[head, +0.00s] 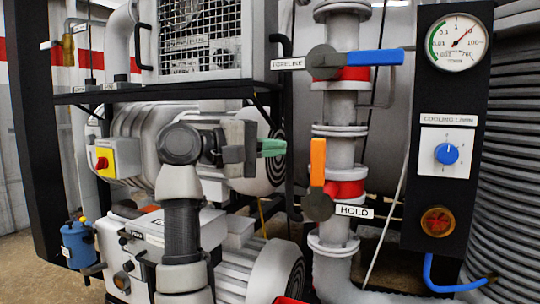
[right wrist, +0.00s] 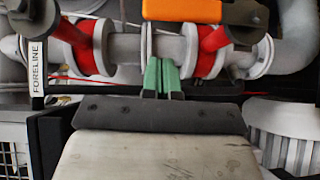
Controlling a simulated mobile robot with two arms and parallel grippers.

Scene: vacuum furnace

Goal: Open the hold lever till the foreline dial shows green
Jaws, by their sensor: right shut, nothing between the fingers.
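The orange hold lever (head: 318,162) stands upright above its dark round hub, with the HOLD label (head: 354,211) to the hub's right. It also shows along the top of the right wrist view (right wrist: 205,11). The foreline dial (head: 457,43) is at upper right; its needle points up and right, away from the green arc at left. My right gripper (head: 274,147) has green fingertips, shut and empty, left of the lever with a visible gap in the head view. The fingertips (right wrist: 163,76) appear just below the lever in the wrist view. My left gripper is not in view.
The blue foreline lever (head: 375,57) lies level above the hold lever on the same vertical pipe. A black panel with a blue cooling knob (head: 446,153) stands right of it. A thin pale cable (head: 392,195) hangs between pipe and panel. Pump machinery fills the left.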

